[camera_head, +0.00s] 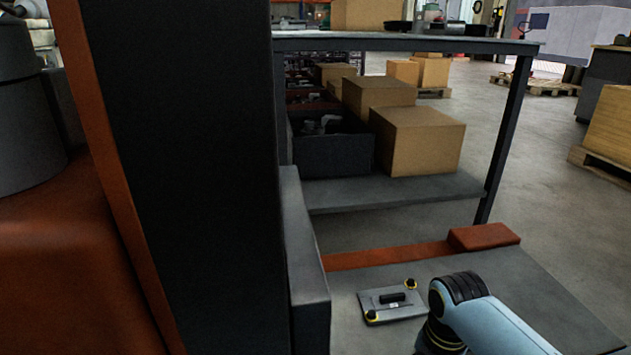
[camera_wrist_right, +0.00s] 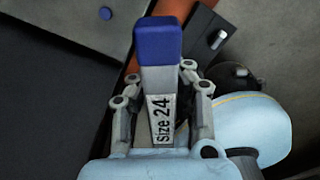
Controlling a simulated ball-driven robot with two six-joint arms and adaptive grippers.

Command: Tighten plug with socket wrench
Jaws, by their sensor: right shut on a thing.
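My right gripper (camera_wrist_right: 160,88) is shut on the socket wrench (camera_wrist_right: 165,75) in the right wrist view. The wrench has a blue end and a grey body marked "Size 24", held between the two fingers. Its far end is not visible. I cannot identify the plug for certain. My left gripper is in neither view.
A tall dark post (camera_head: 190,170) blocks much of the head view. A grey platform (camera_head: 540,290) holds a small plate with yellow-black knobs (camera_head: 380,317) and an orange block (camera_head: 484,237). Behind is a shelf (camera_head: 400,195) with cardboard boxes (camera_head: 418,142). Open floor lies right.

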